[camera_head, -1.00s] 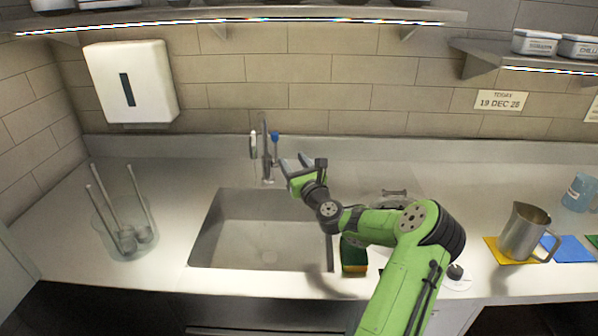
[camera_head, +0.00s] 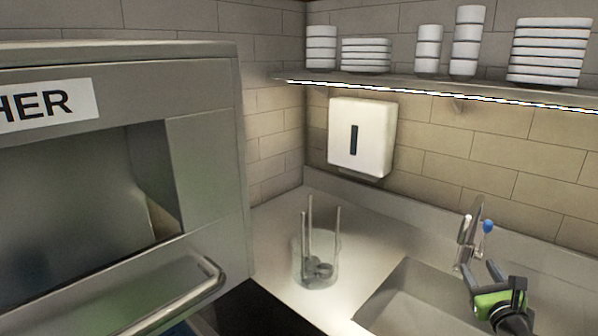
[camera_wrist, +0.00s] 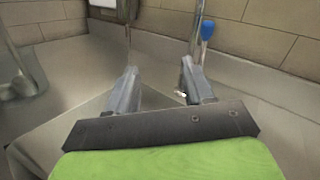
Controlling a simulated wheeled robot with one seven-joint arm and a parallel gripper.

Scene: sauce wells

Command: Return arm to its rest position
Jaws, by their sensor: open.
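My gripper (camera_head: 482,272) is at the lower right of the head view, over the sink (camera_head: 408,300) and close to the faucet (camera_head: 469,235). In the wrist view my gripper (camera_wrist: 160,88) shows two grey fingers spread apart with nothing between them. The faucet (camera_wrist: 197,35) with its blue part stands beyond the right finger in that view. Most of my arm is outside the head view.
A clear container (camera_head: 315,268) with ladle-like tools stands on the counter left of the sink. A dishwasher (camera_head: 205,180) fills the left side. A white dispenser (camera_head: 362,138) hangs on the wall, below a shelf (camera_head: 440,90) with stacked white dishes.

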